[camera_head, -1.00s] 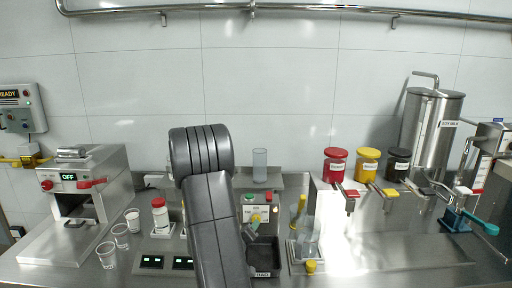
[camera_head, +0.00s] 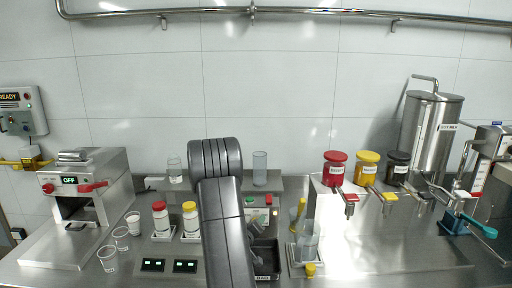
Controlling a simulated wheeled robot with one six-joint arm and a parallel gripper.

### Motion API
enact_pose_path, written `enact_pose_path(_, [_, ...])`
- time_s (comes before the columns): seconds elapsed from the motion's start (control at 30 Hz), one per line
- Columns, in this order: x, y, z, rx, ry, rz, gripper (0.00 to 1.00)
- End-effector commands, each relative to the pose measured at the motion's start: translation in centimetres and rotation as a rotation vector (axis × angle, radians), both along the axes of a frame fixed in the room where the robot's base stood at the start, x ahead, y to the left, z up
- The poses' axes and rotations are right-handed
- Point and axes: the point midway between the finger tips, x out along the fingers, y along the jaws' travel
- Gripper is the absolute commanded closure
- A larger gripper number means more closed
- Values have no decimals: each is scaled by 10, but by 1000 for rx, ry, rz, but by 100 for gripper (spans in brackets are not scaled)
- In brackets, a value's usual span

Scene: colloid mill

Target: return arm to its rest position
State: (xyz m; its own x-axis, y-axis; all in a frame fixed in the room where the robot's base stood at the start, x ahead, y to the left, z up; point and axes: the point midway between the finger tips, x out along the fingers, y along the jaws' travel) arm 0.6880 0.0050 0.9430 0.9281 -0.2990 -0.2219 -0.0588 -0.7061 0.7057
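My arm rises in the middle of the head view, with its dark links in front of the back of the counter (camera_head: 370,262). My gripper cannot be made out; the arm's own links hide the end of the arm or it lies out of sight. Part of the control box with coloured buttons (camera_head: 259,201) and the black bin (camera_head: 264,258) behind the arm are covered by it.
A steel machine with red handles (camera_head: 69,181) and clear cups (camera_head: 107,256) stand left. Red-capped (camera_head: 160,216) and yellow-capped (camera_head: 190,219) bottles stand beside the arm. A clear container (camera_head: 307,241), capped jars (camera_head: 334,168) and a steel tank (camera_head: 431,135) stand right.

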Motion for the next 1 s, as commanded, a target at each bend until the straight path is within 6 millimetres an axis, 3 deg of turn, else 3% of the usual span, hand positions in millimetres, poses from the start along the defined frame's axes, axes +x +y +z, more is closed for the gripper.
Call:
enact_pose_path(0.7, [0, -4, -2, 578, -4, -1, 46])
enact_pose_path(1.0, [0, -4, -2, 750, -2, 1, 46])
